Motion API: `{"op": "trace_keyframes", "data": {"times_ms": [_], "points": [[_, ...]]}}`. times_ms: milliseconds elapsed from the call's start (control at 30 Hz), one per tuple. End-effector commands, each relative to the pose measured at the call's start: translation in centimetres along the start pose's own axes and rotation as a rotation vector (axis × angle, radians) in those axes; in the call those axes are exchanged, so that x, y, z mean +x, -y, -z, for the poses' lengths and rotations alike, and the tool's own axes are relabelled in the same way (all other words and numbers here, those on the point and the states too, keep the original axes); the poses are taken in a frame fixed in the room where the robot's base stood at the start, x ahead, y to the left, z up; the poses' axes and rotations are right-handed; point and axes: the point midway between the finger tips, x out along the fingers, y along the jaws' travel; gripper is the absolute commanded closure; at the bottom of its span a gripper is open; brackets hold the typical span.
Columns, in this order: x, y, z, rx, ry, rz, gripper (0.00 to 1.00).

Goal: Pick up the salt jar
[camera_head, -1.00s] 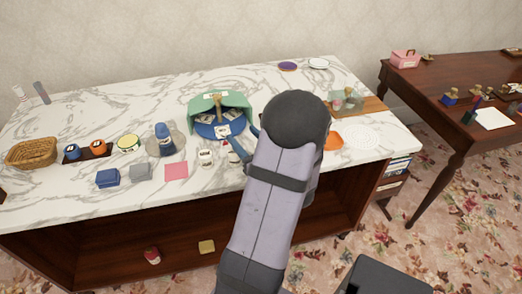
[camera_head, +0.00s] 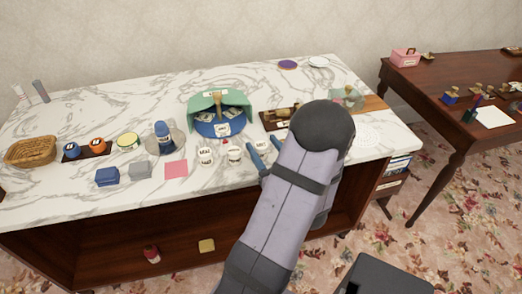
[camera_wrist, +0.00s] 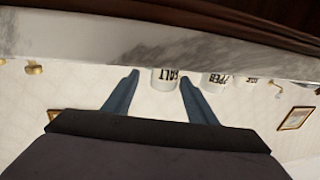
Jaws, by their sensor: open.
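The salt jar is a small white jar with dark lettering; in the head view the jar (camera_head: 262,145) stands on the marble counter (camera_head: 80,120). My gripper (camera_head: 266,152) is open, its two blue fingers at the jar's near side. In the wrist view, which is upside down, the salt jar (camera_wrist: 165,79) shows in the gap between the fingertips of my gripper (camera_wrist: 160,80), its label reading SALT. I cannot tell how far the fingers reach around it. Nothing is held.
A similar white pepper jar (camera_head: 234,155) stands close to the left, with another white jar (camera_head: 205,156) beyond it. Behind are a blue and green container (camera_head: 222,127) and a dark tray (camera_head: 272,124). A pink card (camera_head: 176,170) lies further left.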

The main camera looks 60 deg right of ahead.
Motion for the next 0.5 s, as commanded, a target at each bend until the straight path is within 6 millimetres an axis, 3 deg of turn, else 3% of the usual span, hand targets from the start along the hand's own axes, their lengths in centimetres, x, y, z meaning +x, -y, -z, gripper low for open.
{"op": "trace_keyframes", "data": {"times_ms": [500], "points": [[4.9,0.6,-0.3,0.000,0.000,0.003,0.48]]}}
